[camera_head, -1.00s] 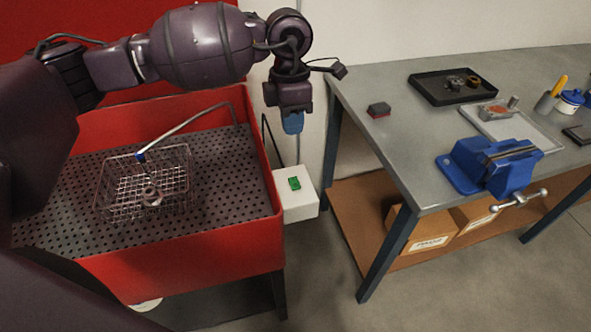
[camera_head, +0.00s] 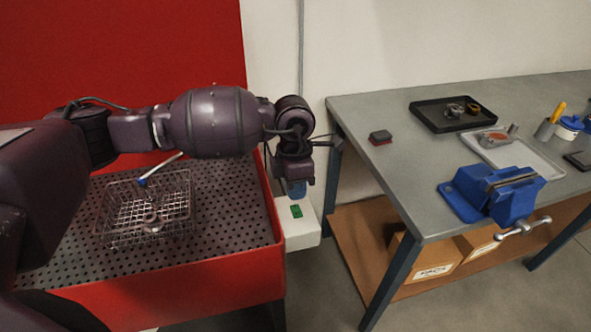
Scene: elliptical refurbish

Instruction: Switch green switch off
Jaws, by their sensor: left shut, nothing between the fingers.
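The green switch (camera_head: 296,211) sits on top of a white box (camera_head: 303,236) fixed at the right side of the red wash basin. My left arm reaches across the basin from the left. My left gripper (camera_head: 296,189), with blue fingertips, points down just above and behind the green switch in the picture. It looks shut and holds nothing. I cannot tell whether the fingertips touch the switch or the box. My right gripper is not in view.
A wire basket (camera_head: 148,208) with a metal ring part stands in the red basin (camera_head: 190,283). A grey workbench (camera_head: 385,165) with a blue vise (camera_head: 497,194), a black tray (camera_head: 425,113) and cardboard boxes below stands to the right. Floor shows between them.

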